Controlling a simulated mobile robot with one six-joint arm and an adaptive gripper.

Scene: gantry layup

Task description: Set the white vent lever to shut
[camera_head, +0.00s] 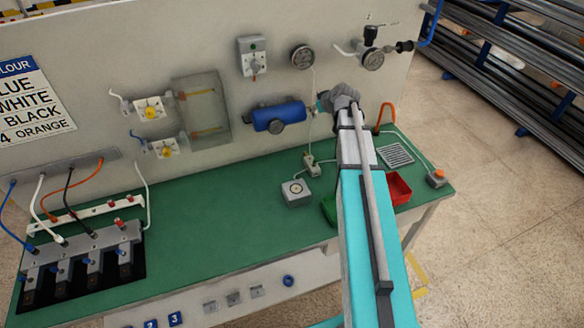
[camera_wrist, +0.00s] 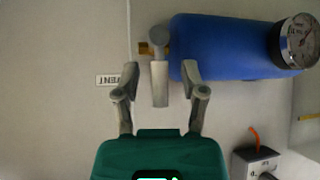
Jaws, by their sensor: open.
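The white vent lever (camera_wrist: 159,84) shows in the wrist view as a pale bar with a round hub, beside a brass fitting (camera_wrist: 145,48) at the end of the blue tank (camera_wrist: 222,47). Its bar lies crosswise to the tank's long axis. My gripper (camera_wrist: 160,73) is open, one finger on each side of the bar, with gaps visible; contact cannot be told. A VENT label (camera_wrist: 109,80) appears upside down left of the fingers. In the head view, my gripper (camera_head: 341,96) is right of the blue tank (camera_head: 279,116) and the lever cannot be made out.
A round gauge (camera_wrist: 300,40) sits on the tank. A wall gauge (camera_head: 302,56) and a valve with gauge (camera_head: 372,58) are above my gripper. The green bench (camera_head: 215,200) below holds a red bin (camera_head: 398,187) and a small grey box (camera_head: 296,193). Its middle is largely clear.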

